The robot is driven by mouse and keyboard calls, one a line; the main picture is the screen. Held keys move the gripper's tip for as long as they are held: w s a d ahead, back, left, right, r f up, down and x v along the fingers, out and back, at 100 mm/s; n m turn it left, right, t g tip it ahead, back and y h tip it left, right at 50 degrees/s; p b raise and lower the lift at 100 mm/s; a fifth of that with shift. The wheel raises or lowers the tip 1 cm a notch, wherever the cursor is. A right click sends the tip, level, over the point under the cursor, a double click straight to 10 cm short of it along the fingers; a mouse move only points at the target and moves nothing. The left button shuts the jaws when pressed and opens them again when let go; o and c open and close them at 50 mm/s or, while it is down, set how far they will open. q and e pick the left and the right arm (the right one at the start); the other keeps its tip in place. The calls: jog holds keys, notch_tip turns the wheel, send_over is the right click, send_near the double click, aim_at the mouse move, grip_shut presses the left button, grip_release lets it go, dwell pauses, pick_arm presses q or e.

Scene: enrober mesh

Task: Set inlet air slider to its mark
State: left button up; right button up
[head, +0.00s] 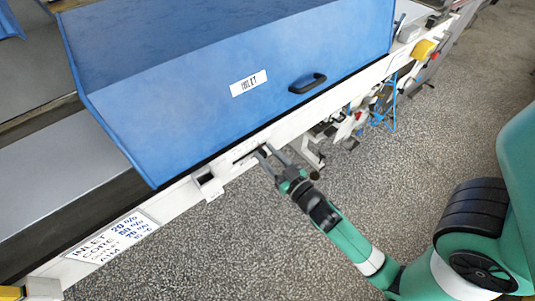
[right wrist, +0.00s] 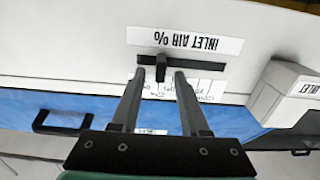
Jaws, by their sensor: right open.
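The inlet air slider (right wrist: 161,68) is a small dark knob in a black horizontal slot on a white panel. A label (right wrist: 188,41) reading "INLET AIR %" shows upside down beside the slot in the right wrist view. A printed scale (right wrist: 205,88) lies on the slot's other side, partly hidden by my fingers, and its figures are too small to read. My right gripper (right wrist: 157,73) is open, with one finger on each side of the knob; I cannot tell if either touches it. In the head view, my right gripper (head: 262,150) reaches the white rail. My left gripper is not in view.
A blue hood (head: 215,75) with a black handle (head: 307,84) stands above the white rail. A card (head: 110,237) on the rail lists INLET beside 20 %. A white box (right wrist: 285,93) marked INLET sticks out beside the slot. Open speckled floor (head: 330,190) lies in front.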

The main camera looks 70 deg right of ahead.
jog(key=shift+a, duration=0.1)
jog(key=b+v, duration=0.5)
jog(key=v, duration=0.6)
jog(key=shift+s, duration=0.35)
